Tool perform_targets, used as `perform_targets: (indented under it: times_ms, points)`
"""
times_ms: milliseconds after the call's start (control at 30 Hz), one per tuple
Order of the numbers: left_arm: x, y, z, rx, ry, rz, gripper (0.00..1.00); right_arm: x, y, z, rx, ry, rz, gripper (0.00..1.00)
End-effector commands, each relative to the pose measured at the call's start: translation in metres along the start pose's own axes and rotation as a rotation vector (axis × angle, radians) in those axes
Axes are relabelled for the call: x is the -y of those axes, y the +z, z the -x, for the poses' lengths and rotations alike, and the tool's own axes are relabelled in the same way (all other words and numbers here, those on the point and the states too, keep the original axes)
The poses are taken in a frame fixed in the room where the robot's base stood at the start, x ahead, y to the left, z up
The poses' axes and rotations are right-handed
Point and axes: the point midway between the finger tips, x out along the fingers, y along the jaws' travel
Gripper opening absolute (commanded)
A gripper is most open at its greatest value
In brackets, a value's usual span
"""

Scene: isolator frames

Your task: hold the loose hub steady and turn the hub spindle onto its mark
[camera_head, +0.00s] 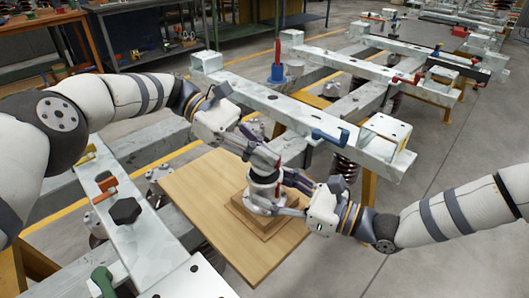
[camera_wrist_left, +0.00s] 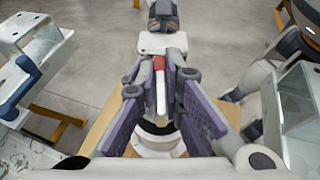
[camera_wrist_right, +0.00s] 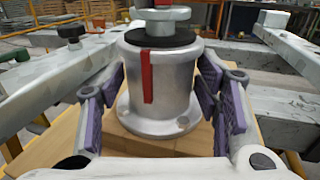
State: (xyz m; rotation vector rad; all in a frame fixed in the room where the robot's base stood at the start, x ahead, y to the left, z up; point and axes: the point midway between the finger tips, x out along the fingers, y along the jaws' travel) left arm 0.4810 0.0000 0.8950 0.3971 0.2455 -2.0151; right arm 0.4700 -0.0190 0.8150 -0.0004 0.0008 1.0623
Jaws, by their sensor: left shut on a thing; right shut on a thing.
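The hub (camera_head: 264,192) is a pale metal cylinder with a flange, upright on a small wooden block. In the right wrist view the hub (camera_wrist_right: 172,85) has a red stripe down its wall and a dark ring on top. The spindle (camera_wrist_right: 160,33) rises from that ring, with a bit of red at the picture's top edge, slightly right of the stripe. My left gripper (camera_head: 266,153) is shut on the spindle's top; in the left wrist view its purple pads flank a pale, red-tipped bar (camera_wrist_left: 160,90). My right gripper (camera_head: 286,193) is shut around the hub's sides.
The wooden block (camera_head: 262,219) stands on a wooden board (camera_head: 205,190). Pale metal beams (camera_head: 295,112) run behind it, with a blue clamp (camera_head: 330,137) and a spring (camera_head: 345,167). A beam with a black knob (camera_head: 125,211) lies left. Grey floor is clear at the right.

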Motion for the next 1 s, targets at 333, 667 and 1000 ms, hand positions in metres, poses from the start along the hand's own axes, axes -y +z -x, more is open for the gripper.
perform_targets:
  times_ms: [333, 667, 1000]
  points:
    - [0.0006, 0.0006, 0.0001, -0.004, -0.035, -0.020, 0.00, -0.0019, 0.0007, -0.0005, 0.002, 0.005, 0.001, 0.00]
    - [0.0010, 0.0007, 0.0003, -0.003, -0.037, -0.020, 0.00, -0.0017, 0.0006, -0.0004, 0.002, 0.004, 0.000, 0.00]
    - [0.0011, 0.0006, 0.0003, -0.003, -0.038, -0.019, 0.28, -0.0014, 0.0004, -0.0003, 0.002, 0.003, 0.000, 0.00]
